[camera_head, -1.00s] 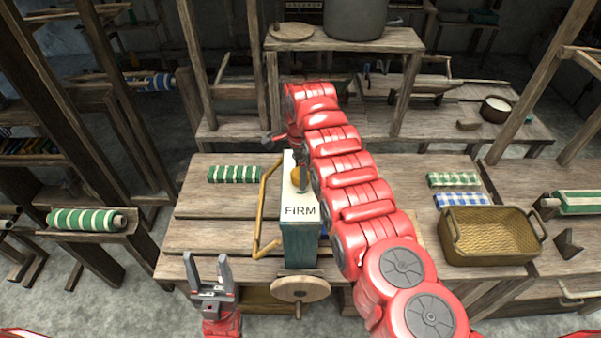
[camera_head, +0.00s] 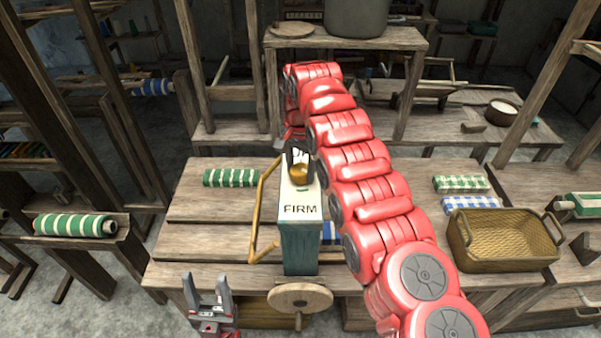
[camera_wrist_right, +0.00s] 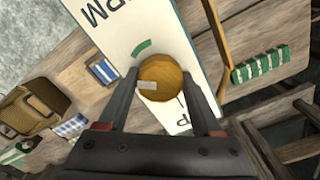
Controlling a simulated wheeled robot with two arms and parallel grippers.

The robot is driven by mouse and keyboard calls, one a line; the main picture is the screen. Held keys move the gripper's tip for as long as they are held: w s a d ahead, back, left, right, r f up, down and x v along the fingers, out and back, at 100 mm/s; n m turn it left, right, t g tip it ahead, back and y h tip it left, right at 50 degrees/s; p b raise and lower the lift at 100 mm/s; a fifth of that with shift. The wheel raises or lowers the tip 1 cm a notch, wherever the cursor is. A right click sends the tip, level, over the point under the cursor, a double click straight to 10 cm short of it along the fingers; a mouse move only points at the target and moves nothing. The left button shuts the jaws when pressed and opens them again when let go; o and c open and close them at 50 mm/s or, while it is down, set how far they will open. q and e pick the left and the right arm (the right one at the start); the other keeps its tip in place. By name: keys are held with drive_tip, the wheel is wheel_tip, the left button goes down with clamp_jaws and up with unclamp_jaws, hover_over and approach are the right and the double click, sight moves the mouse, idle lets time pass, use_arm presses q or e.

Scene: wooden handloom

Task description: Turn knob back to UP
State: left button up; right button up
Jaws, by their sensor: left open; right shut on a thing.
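The teal box (camera_head: 299,248) stands on the table with a white top panel (camera_head: 300,209) marked FIRM. A round wooden knob (camera_head: 299,171) sits on this panel. In the right wrist view the knob (camera_wrist_right: 166,76) lies between the fingers of my right gripper (camera_wrist_right: 163,90), which is shut on it. A pale mark on the knob faces left there, and a green arc is on the panel beside it. The lettering at the panel's other end is partly hidden by a finger. My left gripper (camera_head: 208,290) is open and empty at the table's front left.
A wooden disc (camera_head: 300,297) is at the box's front, and a bent wooden frame (camera_head: 262,210) stands left of it. A woven basket (camera_head: 502,240) and cloth rolls lie to the right. A green striped roll (camera_head: 231,178) lies to the left. My right arm spans the table's middle.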

drive_tip(key=n, duration=0.6)
drive_tip(key=shift+n+p, duration=0.3)
drive_tip(key=n, duration=0.6)
drive_tip(key=n+p, duration=0.1)
drive_tip(key=n, duration=0.5)
drive_tip(key=shift+n, duration=0.3)
drive_tip(key=n, duration=0.5)
drive_tip(key=shift+n, duration=0.4)
drive_tip(key=o, duration=1.4)
drive_tip(key=shift+c, duration=0.2)
